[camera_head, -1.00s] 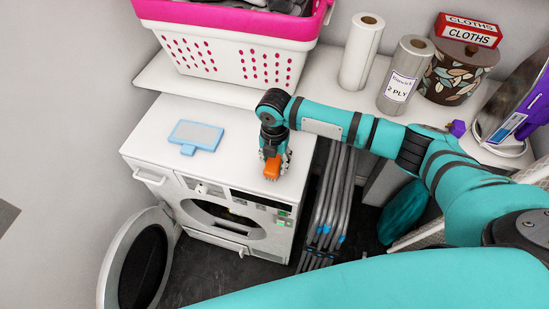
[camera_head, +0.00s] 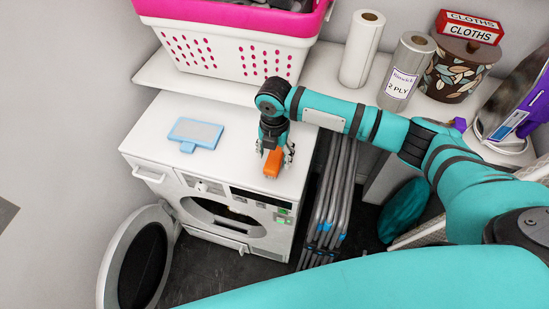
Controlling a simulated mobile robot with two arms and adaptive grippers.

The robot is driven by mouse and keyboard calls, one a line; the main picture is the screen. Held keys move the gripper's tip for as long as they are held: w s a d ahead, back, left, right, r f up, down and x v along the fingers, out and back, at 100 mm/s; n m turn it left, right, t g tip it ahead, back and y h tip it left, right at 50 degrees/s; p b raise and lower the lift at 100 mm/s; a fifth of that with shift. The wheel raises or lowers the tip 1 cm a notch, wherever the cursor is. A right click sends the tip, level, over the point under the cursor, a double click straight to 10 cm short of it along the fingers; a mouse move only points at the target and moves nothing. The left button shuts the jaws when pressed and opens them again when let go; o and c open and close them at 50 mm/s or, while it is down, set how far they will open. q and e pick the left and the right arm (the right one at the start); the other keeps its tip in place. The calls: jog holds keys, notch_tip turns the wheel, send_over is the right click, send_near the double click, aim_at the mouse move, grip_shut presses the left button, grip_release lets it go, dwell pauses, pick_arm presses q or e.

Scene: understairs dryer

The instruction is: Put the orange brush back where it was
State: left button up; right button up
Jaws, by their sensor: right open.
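The orange brush (camera_head: 272,163) is on the white dryer's top (camera_head: 230,167), near the front right edge. My right gripper (camera_head: 274,156) points down over the brush, with its dark fingers spread to either side of it. The gripper is open. Part of the brush is hidden behind the gripper, and I cannot tell whether the fingers touch it. My left gripper is not in view.
A light blue dustpan-like item (camera_head: 196,133) lies on the dryer top to the left. The dryer's round door (camera_head: 147,262) hangs open. A white and pink basket (camera_head: 236,52), paper rolls (camera_head: 362,48) and a patterned pot (camera_head: 457,72) stand on the shelf behind. Folded grey poles (camera_head: 331,200) stand at right.

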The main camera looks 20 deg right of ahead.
aim_at(274, 157)
notch_tip(274, 157, up, 10)
jog(key=b, duration=0.1)
jog(key=shift+b, duration=0.4)
